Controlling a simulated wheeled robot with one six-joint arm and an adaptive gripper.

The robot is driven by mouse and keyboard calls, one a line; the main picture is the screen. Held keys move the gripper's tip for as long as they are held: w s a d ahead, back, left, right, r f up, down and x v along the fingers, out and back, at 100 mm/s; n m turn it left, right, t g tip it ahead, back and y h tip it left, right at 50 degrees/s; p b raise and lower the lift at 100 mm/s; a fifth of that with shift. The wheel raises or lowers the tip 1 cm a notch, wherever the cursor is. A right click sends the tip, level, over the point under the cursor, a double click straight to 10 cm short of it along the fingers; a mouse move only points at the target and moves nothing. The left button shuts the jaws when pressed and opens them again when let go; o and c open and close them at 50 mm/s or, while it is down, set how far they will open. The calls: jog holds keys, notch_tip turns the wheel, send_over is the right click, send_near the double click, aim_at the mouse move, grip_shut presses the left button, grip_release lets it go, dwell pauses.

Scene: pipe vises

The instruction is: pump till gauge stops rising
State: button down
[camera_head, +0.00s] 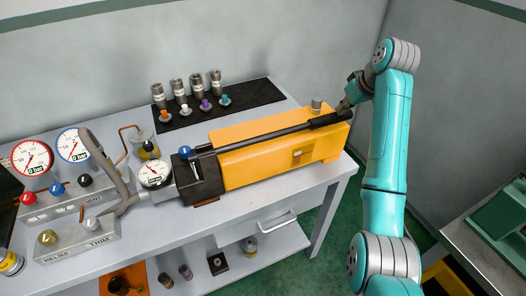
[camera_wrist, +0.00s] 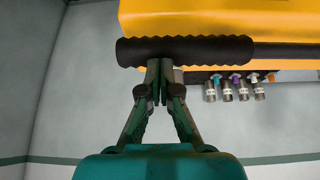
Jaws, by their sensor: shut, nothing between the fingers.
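The yellow hand pump (camera_head: 250,162) sits on the grey bench. Its long black lever lies low along the top, with a ribbed grip (camera_head: 330,118) at the right end; the grip spans the wrist view (camera_wrist: 200,48). A white dial gauge (camera_head: 154,173) stands at the pump's left end; its needle is too small to read surely. My gripper (camera_head: 347,104) is at the grip end of the lever. In the wrist view my gripper (camera_wrist: 160,72) has its fingers together, tips right at the grip's lower edge, not around it. I cannot tell whether they touch it.
A red-rimmed gauge (camera_head: 32,158) and a blue-rimmed gauge (camera_head: 72,145) stand at left above a valve block (camera_head: 75,240) marked RELIEF and TRIM. Several metal fittings with coloured plugs stand on a black mat (camera_head: 245,98) behind the pump. Another bench (camera_head: 470,255) is at lower right.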

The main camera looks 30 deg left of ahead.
jog(key=shift+d+f, duration=0.1)
jog(key=shift+f, duration=0.55)
jog(key=r, duration=0.7)
jog(key=shift+s+a+r, duration=0.15)
jog(key=shift+s+a, duration=0.1)
jog(key=shift+a, duration=0.05)
notch_tip(320, 180, up, 8)
jog(key=s+a, duration=0.1)
jog(key=shift+s+a+r, duration=0.25)
jog(key=shift+s+a, duration=0.05)
jog(key=shift+f, duration=0.1)
